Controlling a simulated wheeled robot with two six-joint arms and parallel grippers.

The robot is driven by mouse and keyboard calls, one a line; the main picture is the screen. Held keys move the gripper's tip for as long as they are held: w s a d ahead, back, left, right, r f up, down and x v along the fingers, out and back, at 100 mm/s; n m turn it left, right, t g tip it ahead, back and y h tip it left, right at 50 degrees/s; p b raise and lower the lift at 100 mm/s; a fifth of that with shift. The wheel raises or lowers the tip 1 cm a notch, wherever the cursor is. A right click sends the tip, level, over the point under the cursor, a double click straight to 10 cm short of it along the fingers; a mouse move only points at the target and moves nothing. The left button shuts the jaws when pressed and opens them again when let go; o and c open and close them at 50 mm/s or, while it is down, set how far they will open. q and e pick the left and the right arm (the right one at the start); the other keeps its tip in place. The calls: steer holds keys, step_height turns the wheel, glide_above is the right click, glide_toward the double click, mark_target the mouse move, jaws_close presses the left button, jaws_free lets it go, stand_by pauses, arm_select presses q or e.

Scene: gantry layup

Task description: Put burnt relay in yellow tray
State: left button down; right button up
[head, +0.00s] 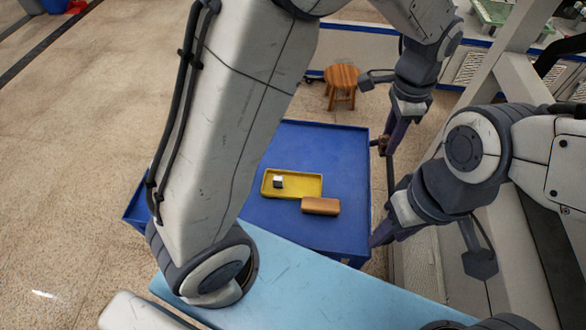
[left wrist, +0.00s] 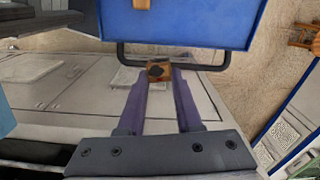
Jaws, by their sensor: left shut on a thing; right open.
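The yellow tray (head: 304,187) lies on the blue table top in the head view, with a small silver and dark block (head: 278,182) in its left part. My left gripper (head: 385,143) is shut on the burnt relay, a small brown block with a black mark (left wrist: 159,71), held between the fingertips in the left wrist view. The relay is off the right edge of the blue table, apart from the tray. My right gripper (head: 380,237) is open, low by the table's right front corner; its fingertips are partly hard to make out.
A wooden block (head: 320,206) lies beside the tray's front right edge. The blue table (head: 335,155) is bare behind and right of the tray. A light blue surface (head: 310,295) is in front. A wooden stool (head: 342,77) stands behind.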

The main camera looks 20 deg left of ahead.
arm_select(q)
steer(key=s+a+f+m+y+b, duration=0.1)
steer(key=s+a+f, duration=0.1)
steer(key=s+f, duration=0.3)
steer(key=s+a+f+m+y+b, duration=0.1)
steer(key=s+a+f, duration=0.15)
steer(key=f, duration=0.35)
steer(key=p, duration=0.2)
glide_above(307, 188)
steer(key=shift+g, duration=0.3)
steer(key=f, duration=0.4)
steer(key=d+f, duration=0.1)
steer(key=f, duration=0.2)
steer(key=shift+w, duration=0.1)
step_height(307, 188, down, 4)
steer(key=shift+b, duration=0.35)
arm_select(e)
steer(key=shift+f, duration=0.75)
arm_select(q)
steer(key=c, duration=0.6)
jaws_free()
steer(key=shift+r, duration=0.1)
